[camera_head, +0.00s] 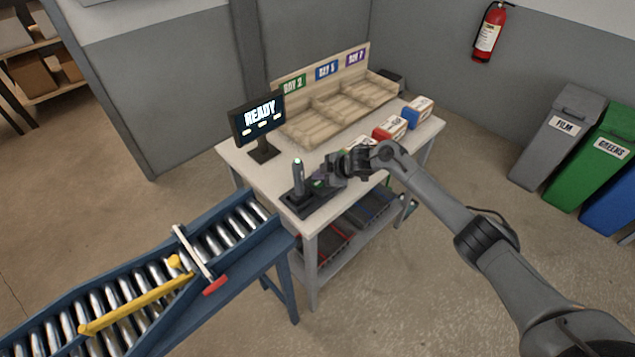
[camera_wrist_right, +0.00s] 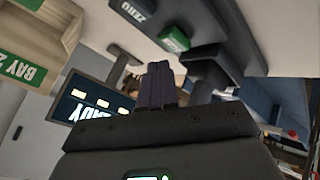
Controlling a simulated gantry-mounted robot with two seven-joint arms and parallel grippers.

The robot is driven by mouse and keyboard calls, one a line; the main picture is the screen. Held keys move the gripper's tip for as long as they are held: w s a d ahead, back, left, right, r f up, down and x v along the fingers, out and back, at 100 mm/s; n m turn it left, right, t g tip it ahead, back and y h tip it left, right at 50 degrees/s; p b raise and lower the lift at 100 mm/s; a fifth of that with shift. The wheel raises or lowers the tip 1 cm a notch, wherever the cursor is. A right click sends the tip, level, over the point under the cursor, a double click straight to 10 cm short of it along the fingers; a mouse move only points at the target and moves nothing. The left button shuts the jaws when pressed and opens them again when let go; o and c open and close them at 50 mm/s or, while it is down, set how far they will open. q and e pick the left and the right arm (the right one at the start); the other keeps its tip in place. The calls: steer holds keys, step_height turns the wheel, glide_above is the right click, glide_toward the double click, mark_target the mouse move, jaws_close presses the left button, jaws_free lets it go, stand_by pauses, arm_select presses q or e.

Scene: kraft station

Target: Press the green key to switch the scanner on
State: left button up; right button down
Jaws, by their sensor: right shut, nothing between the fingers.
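The green key (camera_wrist_right: 174,40) sits on a dark base (camera_wrist_right: 215,25) with a ZERO label in the right wrist view. In the head view the dark base (camera_head: 298,204) lies on the front of the white table, with an upright dark scanner-like handle (camera_head: 298,178) on it. My right gripper (camera_wrist_right: 158,72) is shut and empty, its purple-grey fingertips close to the green key, with a small gap in the picture; contact cannot be told. In the head view my right gripper (camera_head: 322,177) is beside the handle, at its right. My left gripper is out of view.
A monitor (camera_head: 257,121) reading READY stands behind the base. A wooden bay rack (camera_head: 330,107) and small red and blue boxes (camera_head: 412,116) are further back on the table (camera_head: 240,163). A roller conveyor (camera_head: 225,236) meets the table at front left.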

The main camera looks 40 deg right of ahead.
mark_target(320, 185)
steer(key=shift+r+p, duration=2.1)
steer(key=shift+r, duration=0.3)
steer(key=shift+f, duration=0.1)
